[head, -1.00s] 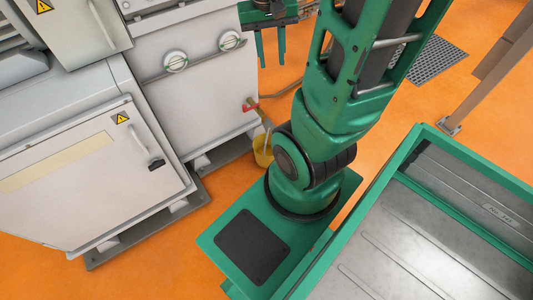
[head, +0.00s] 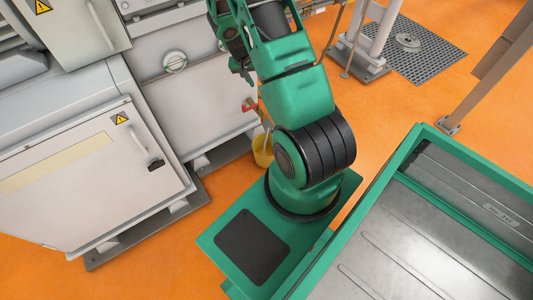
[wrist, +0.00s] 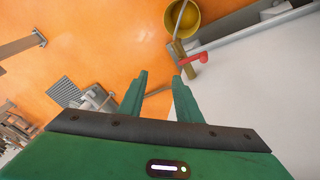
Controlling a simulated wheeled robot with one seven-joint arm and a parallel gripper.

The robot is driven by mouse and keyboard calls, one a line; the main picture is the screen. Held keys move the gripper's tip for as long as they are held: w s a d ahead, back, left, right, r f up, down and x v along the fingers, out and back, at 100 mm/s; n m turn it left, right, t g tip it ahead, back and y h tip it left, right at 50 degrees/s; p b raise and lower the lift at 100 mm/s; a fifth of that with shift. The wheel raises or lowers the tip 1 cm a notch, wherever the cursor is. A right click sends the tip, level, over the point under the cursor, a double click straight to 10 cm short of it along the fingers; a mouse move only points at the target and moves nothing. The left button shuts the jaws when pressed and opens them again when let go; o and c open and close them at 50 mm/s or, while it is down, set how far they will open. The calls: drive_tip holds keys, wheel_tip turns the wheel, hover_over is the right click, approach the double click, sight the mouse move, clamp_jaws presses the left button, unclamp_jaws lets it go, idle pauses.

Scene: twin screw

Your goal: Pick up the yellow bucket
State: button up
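The yellow bucket (head: 262,152) stands on the orange floor beside the grey machine, partly hidden behind my arm in the head view. In the wrist view the bucket (wrist: 183,20) is at the top, seen from above, with a thin handle across it. A tap with a red handle (wrist: 197,59) is next to it, on the machine's side. My gripper (wrist: 158,76) shows two green fingers standing apart with nothing between them. The bucket lies beyond the fingertips, up and slightly right. In the head view my gripper (head: 243,72) is partly visible, high above the bucket.
The grey machine (head: 195,100) borders the bucket on the left. A green-framed metal tray (head: 440,230) is at the right. A floor grate (head: 425,50) and a post base (head: 362,58) are at the back. Orange floor (head: 400,110) is clear to the right.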

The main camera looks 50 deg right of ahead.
drive_tip(key=shift+m+t+h, duration=0.3)
drive_tip(key=shift+m+t, duration=0.1)
drive_tip(key=shift+t, duration=0.1)
drive_tip(key=s+f, duration=0.1)
drive_tip(key=f, duration=1)
drive_tip(key=s+d+f, duration=0.1)
drive_tip(key=f, duration=1.1)
drive_tip(key=s+d+f, duration=0.1)
drive_tip(key=f, duration=1)
drive_tip(key=shift+d+f, duration=0.15)
drive_tip(key=shift+f, duration=0.25)
drive_tip(key=shift+a+x, duration=0.15)
drive_tip(key=shift+x, duration=1.3)
drive_tip(key=shift+a+x, duration=0.2)
drive_tip(key=shift+x, duration=1.3)
drive_tip(key=shift+w+f, duration=0.1)
drive_tip(key=shift+f, duration=0.05)
clamp_jaws()
